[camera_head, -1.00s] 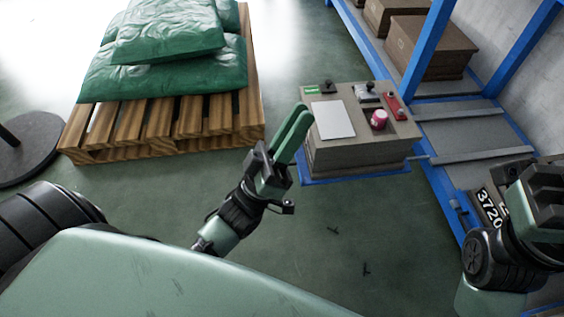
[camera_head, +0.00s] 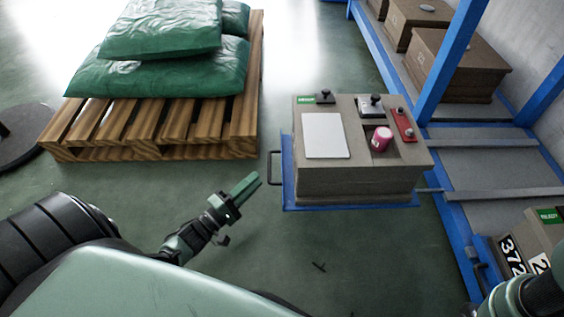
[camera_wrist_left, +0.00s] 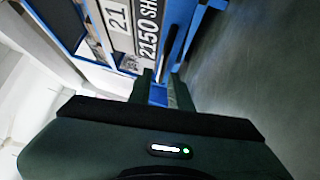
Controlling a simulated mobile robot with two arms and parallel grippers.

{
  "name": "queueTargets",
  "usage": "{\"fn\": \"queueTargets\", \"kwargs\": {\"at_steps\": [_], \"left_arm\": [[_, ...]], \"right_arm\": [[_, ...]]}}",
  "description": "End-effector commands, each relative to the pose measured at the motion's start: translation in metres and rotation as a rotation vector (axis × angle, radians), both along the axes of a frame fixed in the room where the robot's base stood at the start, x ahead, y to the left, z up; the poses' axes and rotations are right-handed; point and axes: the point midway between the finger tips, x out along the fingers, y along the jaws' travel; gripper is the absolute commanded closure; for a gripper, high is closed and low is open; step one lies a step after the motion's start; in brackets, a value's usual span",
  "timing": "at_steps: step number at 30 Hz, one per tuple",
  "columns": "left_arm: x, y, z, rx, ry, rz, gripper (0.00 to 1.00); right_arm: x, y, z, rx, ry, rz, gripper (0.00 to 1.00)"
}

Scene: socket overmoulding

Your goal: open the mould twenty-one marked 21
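A grey-brown mould block (camera_head: 355,182) sits on a blue tray (camera_head: 287,165) with a black handle (camera_head: 272,167) on its left. The left wrist view shows a plate marked 21 (camera_wrist_left: 118,17) and a "2150 SH" plate (camera_wrist_left: 148,35) on a box face, beside a black bar (camera_wrist_left: 172,45). The mould's top carries a white sheet (camera_head: 325,135), two black knobs, a pink cup (camera_head: 382,139) and a red bracket (camera_head: 403,124). My left gripper (camera_head: 250,184) is left of and below the handle, apart from it. Its fingers have a gap between them (camera_wrist_left: 161,92), empty.
A pallet (camera_head: 160,125) with green sacks (camera_head: 165,70) stands at upper left. A blue rack (camera_head: 452,60) with brown boxes (camera_head: 460,65) runs along the right. Another numbered block (camera_head: 545,235) sits at right. Floor left of and below the mould is mostly clear.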

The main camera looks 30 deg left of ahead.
Motion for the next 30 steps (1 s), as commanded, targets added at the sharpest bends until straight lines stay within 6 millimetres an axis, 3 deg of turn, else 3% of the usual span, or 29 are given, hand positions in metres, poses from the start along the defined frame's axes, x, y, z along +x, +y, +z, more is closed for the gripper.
{"fn": "queueTargets", "kwargs": {"at_steps": [5, 16, 28, 30], "left_arm": [[0.012, 0.002, -0.007, -0.021, 0.016, 0.002, 0.80], [0.065, -0.010, 0.001, -0.021, 0.015, 0.003, 0.80], [0.074, -0.013, 0.004, -0.019, 0.017, 0.003, 0.80], [0.074, -0.013, 0.004, -0.019, 0.017, 0.003, 1.00]], "right_arm": [[-0.005, 0.000, -0.006, -0.001, -0.012, 0.000, 0.64], [-0.006, 0.000, -0.033, -0.001, -0.015, -0.001, 0.64], [-0.006, 0.000, -0.035, -0.001, -0.015, -0.001, 0.64], [-0.006, 0.000, -0.035, -0.001, -0.015, 0.000, 0.64]]}}
